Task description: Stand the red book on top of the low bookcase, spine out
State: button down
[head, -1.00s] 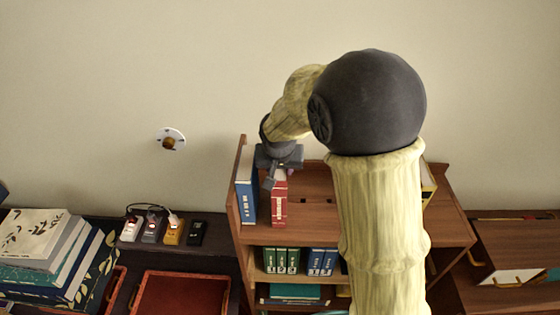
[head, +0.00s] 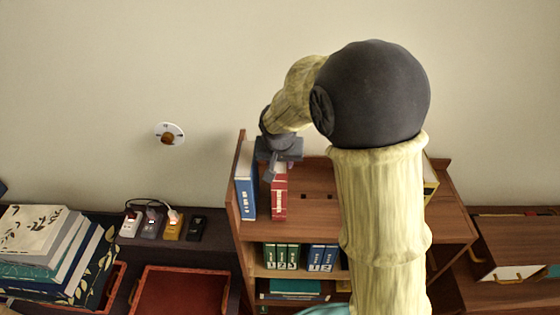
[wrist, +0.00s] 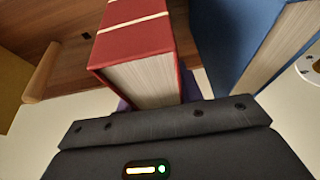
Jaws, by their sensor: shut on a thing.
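The red book (head: 279,198) is upright at the left of the low bookcase's top (head: 318,205), its spine with white lettering facing out to the front. Its lower end appears to be at the board, but I cannot tell if it bears on it. My gripper (head: 272,170) is shut on the red book from behind and above. In the wrist view the red book (wrist: 133,25) shows its pale page edges towards my gripper (wrist: 155,103). The fingertips are mostly hidden by the book.
A blue book (head: 245,185) stands just left of the red one, with a narrow gap, beside the bookcase's left side panel (head: 238,150). The top right of the red book is bare. A yellow-and-dark book (head: 430,185) stands at the right end.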

jog(key=shift+f, duration=0.1)
dwell(0.6)
jog(key=c, duration=1)
grip_release()
jog(key=shift+o, duration=0.8)
jog(key=shift+f, duration=0.15)
jog(key=b+v, duration=0.4)
jog(key=v, duration=1.3)
jog(key=shift+s+r, duration=0.15)
jog(key=shift+r, duration=0.1)
